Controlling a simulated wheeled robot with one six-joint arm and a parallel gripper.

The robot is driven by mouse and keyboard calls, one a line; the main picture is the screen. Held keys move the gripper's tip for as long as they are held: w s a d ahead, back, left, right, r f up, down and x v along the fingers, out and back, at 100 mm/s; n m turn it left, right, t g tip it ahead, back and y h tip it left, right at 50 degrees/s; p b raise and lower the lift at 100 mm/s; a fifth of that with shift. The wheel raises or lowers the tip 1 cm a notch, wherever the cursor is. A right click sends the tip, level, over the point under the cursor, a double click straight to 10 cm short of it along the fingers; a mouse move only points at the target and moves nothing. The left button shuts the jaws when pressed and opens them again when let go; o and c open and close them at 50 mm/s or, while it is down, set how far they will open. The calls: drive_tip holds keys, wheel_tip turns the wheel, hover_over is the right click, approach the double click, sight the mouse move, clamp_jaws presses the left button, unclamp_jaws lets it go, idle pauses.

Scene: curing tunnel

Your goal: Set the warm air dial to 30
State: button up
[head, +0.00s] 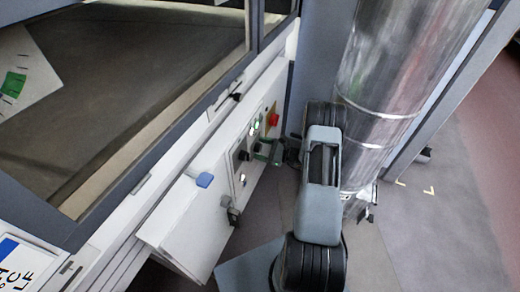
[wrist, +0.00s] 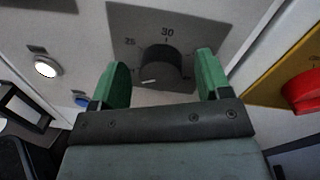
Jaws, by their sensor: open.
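The warm air dial (wrist: 160,64) is a dark round knob on a grey plate (wrist: 205,22) in the wrist view, with "25" printed at its upper left and "30" above it. A short white mark shows on the knob's lower left part; exactly which number it points at I cannot tell. My gripper (wrist: 163,57) has its two green fingers apart, one on each side of the knob, with a gap left and right. Contact is not visible. In the head view my gripper (head: 268,150) is at the white control panel (head: 215,160), close to a dark knob (head: 243,155).
A red knob (wrist: 302,92) on a yellow plate (wrist: 283,60) is to the right of the dial. A lit white button (wrist: 45,67) and a blue button (wrist: 82,100) are to the left. A metal duct (head: 395,70) stands right.

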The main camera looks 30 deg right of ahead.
drive_tip(key=c, duration=0.9)
drive_tip(key=shift+s, duration=0.1)
